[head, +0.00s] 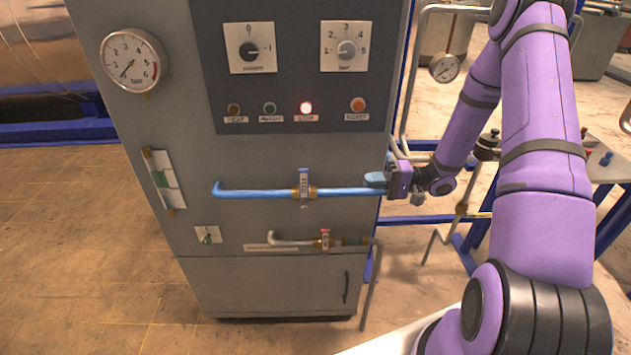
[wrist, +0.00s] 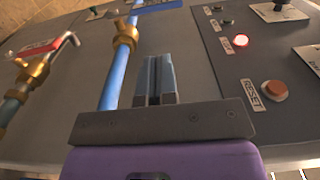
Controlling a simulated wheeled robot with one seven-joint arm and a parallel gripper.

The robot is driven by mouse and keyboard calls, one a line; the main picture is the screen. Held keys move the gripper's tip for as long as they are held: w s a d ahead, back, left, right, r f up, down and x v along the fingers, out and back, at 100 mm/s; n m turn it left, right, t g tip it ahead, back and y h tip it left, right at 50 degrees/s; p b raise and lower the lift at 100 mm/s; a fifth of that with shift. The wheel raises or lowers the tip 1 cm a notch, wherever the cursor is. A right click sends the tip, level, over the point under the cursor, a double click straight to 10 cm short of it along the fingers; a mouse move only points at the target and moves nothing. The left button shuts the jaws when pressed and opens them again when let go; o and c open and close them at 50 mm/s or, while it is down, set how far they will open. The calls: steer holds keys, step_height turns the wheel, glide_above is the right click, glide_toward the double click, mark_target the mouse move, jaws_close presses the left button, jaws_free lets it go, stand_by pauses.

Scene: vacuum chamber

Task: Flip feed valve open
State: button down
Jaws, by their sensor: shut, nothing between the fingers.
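A blue pipe (head: 250,193) runs level across the grey cabinet front. It carries a brass valve (head: 303,193) with a blue-edged, labelled lever (head: 304,178) standing up, across the pipe. The label is too small to read, so I cannot confirm that this is the feed valve. In the wrist view the brass valve body (wrist: 124,38) is near the top, with its lever (wrist: 156,6) partly cut off. My gripper (head: 376,180) is shut and empty, right of the lever and beside the pipe's right end. Its blue fingers (wrist: 154,78) point toward the lever's side, apart from it.
Below is a second, metal pipe with a brass valve (head: 324,241) and a red-marked handle (wrist: 40,47). Above is a dark panel with two knobs (head: 249,49), several buttons and a lit red lamp (head: 306,108). A gauge (head: 131,60) is upper left.

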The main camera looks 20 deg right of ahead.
stand_by(0.3)
steer(key=x, duration=1.4)
steer(key=w+a+f+g+h, duration=0.2)
steer(key=a+h, duration=0.4)
steer(key=h, duration=0.1)
steer(key=w+a+f+g+h, duration=0.1)
steer(key=a+f+g+h, duration=0.1)
steer(key=a+h, duration=0.3)
steer(key=f+h, duration=0.1)
steer(key=h, duration=0.1)
steer(key=shift+w+a+f+g+h, duration=0.15)
steer(key=shift+w+a+g+h, duration=0.25)
stand_by(1.2)
steer(key=shift+f, duration=0.1)
